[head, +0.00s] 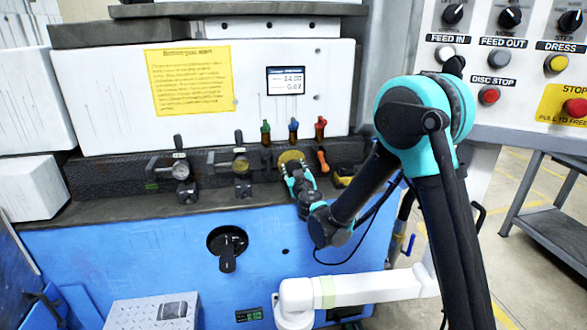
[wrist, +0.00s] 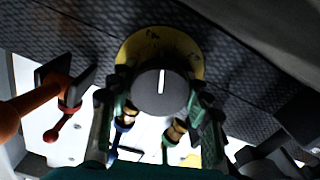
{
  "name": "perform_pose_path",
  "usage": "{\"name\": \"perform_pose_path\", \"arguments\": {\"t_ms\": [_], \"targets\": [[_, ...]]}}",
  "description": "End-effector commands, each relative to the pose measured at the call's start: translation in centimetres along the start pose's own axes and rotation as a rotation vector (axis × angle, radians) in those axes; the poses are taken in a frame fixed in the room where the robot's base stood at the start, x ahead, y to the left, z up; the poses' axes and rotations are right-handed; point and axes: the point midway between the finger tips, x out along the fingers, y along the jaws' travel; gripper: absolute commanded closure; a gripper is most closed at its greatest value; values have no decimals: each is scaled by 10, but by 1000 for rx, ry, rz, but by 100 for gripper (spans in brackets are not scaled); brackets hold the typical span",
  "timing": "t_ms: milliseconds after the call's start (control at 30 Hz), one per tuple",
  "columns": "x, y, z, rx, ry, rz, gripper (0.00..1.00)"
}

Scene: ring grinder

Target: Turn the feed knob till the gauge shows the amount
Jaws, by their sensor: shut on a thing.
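The feed knob is a round dark knob (wrist: 161,94) with a white pointer line, seen in the wrist view in front of a yellow dial plate (wrist: 190,50). The line points almost straight up in that view. My gripper (wrist: 160,103) has one finger on each side of the knob and is shut on it. In the head view my gripper (head: 297,172) reaches the yellow dial (head: 291,156) and hides the knob. The gauge, a small screen (head: 286,81) on the white housing, shows two number lines that look like 24.00 and 0.07, too small to read surely.
Green (head: 265,130), blue (head: 293,128) and red (head: 320,127) levers stand close above the dial. An orange lever (head: 322,160) is just right of it. Dial gauges (head: 181,170) are to the left. A button panel (head: 520,70) is at the upper right.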

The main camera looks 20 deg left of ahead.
Motion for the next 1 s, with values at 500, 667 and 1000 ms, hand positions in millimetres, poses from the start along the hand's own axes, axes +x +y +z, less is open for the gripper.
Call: {"name": "perform_pose_path", "arguments": {"t_ms": [500, 667, 1000], "targets": [[-1, 0, 0, 2, 0, 0, 33], [0, 0, 0, 1, 0, 0, 30], [-15, 0, 0, 1, 0, -1, 30]]}}
